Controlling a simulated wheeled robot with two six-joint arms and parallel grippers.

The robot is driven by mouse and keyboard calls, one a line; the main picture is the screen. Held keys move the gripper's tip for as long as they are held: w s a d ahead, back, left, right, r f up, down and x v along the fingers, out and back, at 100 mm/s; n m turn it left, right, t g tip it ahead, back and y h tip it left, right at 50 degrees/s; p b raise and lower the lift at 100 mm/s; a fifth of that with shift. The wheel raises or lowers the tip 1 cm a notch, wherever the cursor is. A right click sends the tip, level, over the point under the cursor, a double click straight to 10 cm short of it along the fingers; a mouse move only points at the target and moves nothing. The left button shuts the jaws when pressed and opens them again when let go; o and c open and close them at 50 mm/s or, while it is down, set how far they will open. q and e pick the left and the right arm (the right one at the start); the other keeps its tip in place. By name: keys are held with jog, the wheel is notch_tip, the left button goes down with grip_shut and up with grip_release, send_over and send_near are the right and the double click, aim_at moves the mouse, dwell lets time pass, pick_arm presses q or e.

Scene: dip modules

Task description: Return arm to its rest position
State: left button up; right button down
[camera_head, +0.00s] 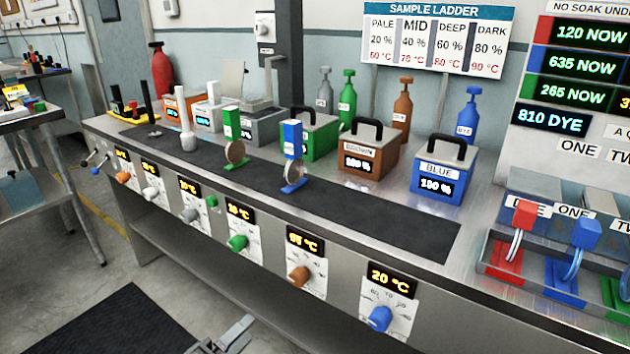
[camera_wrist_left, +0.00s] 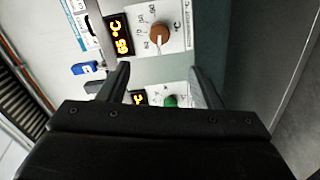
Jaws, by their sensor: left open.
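My left gripper (camera_head: 232,338) shows at the bottom edge of the head view, low in front of the bench and apart from it. In the left wrist view its two dark fingers (camera_wrist_left: 160,85) are spread apart with nothing between them. Beyond the fingers is the bench's front panel, with the brown knob (camera_wrist_left: 159,33) under a display reading 65 °C and the green knob (camera_wrist_left: 170,101) partly hidden by the gripper body. My right gripper is in neither view.
The bench (camera_head: 190,160) carries dye tanks, including a blue tank (camera_head: 443,170), and upright green (camera_head: 232,125) and blue (camera_head: 292,140) handled pieces on a dark strip. A tray (camera_head: 490,262) with coloured pieces is at the right.

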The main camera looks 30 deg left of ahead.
pick_arm(q)
jog(key=shift+f, duration=0.1)
jog(key=s+d+f+m+g, duration=0.1)
jog(key=s+f+m+g, duration=0.25)
jog(key=f, duration=0.55)
jog(key=s+d+f+m+g, duration=0.2)
jog(key=f+m+g, duration=0.15)
jog(key=f, duration=0.45)
jog(key=s+d+f+m+g, duration=0.1)
jog(key=s+f+m+g, duration=0.25)
jog(key=f, duration=0.55)
jog(key=s+d+f+m+g+y, duration=0.1)
jog(key=s+d+f+m+g, duration=0.2)
jog(key=s+f+g, duration=0.45)
jog(key=s+a+t+y+p, duration=0.1)
jog(key=s+a+p, duration=0.2)
jog(key=s+p, duration=0.8)
jog(key=p, duration=0.6)
jog(key=shift+a+f, duration=0.15)
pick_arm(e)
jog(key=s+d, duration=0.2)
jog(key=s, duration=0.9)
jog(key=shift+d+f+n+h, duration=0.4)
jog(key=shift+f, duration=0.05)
